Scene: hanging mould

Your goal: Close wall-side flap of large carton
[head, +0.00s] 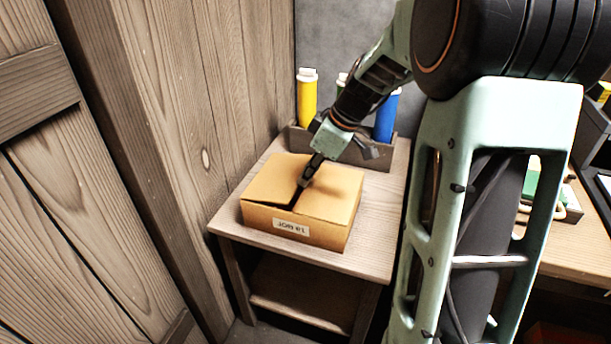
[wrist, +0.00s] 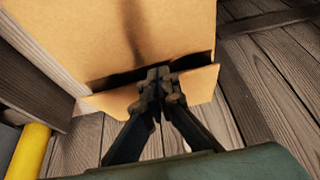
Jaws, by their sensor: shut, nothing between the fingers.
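The large carton (head: 322,235) sits on a small wooden table beside the plank wall. Its wall-side flap (head: 272,180) lies nearly flat, with a dark gap along its inner edge. The other top flap (head: 333,195) lies about level. My gripper (head: 303,184) is shut and empty, tips down at the gap between the flaps. In the wrist view, the shut fingertips (wrist: 158,80) overlap a narrow cardboard strip and the dark gap beside a broad cardboard panel of the carton (wrist: 120,35). I cannot tell whether the tips press on the flap.
A wooden holder (head: 368,152) with a yellow bottle (head: 307,98) and a blue bottle (head: 386,118) stands behind the carton. The plank wall (head: 215,90) is close on the left. Bare tabletop (head: 378,235) shows to the carton's right.

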